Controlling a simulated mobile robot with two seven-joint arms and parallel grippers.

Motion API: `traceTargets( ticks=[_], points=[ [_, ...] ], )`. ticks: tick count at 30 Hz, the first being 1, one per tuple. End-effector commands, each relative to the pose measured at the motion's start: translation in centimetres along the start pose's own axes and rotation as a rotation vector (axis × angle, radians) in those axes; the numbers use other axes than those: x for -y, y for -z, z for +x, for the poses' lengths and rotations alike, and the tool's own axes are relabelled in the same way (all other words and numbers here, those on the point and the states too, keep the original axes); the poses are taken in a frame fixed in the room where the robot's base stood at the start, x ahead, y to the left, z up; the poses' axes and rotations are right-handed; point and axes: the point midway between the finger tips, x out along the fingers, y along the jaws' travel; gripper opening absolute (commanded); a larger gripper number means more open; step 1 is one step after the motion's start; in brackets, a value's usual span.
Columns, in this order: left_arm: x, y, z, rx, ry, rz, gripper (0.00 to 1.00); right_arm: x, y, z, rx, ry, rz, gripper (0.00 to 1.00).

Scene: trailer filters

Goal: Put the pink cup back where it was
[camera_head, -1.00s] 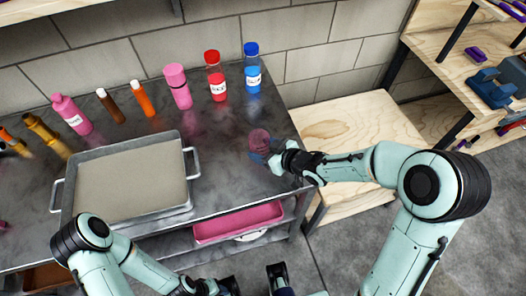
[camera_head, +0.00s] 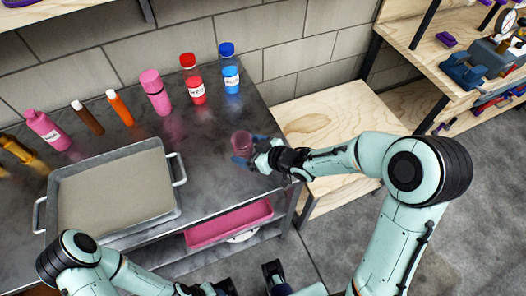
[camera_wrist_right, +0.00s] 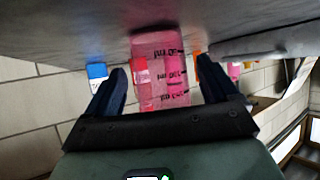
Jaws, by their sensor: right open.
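The pink cup (camera_head: 241,142) is translucent and stands upright on the dark metal table (camera_head: 215,190), near its right end. My right gripper (camera_head: 250,150) is at the cup, reaching in from the right. In the right wrist view, which is upside down, the cup (camera_wrist_right: 160,65) with black volume marks is between the two spread fingers of the right gripper (camera_wrist_right: 164,88). Gaps show between the fingers and the cup. My left arm crosses the lower left; its gripper end (camera_head: 222,288) is cut off at the bottom edge, so its jaws are unclear.
A grey tray (camera_head: 176,205) lies left of the cup. A row of bottles stands behind, including a pink (camera_head: 155,93), a red (camera_head: 193,82) and a blue one (camera_head: 229,72). A pink bin (camera_head: 230,223) sits on the lower shelf. A wooden surface (camera_head: 330,120) is to the right.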

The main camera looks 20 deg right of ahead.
Motion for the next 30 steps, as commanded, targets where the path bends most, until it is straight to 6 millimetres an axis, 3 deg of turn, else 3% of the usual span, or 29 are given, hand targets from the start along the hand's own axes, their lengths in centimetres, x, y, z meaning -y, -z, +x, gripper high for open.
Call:
traceTargets(
  ticks=[9,15,21,30],
  points=[
    [-0.6,0.1,-1.7,-0.007,-0.002,0.002,0.43,-0.1,0.2,-7.0,0.0,-0.005,0.0,0.87],
    [-1.0,0.2,-2.6,-0.01,-0.003,0.003,0.43,-0.1,0.1,-10.1,0.0,-0.004,0.001,0.87],
    [-1.1,0.2,-2.9,-0.011,-0.004,0.004,0.43,0.0,0.0,-11.1,0.0,0.0,0.001,0.87],
    [-1.1,0.2,-2.8,-0.01,-0.003,0.003,0.43,0.0,-0.1,-11.1,0.001,0.0,0.001,0.87]
  ],
)
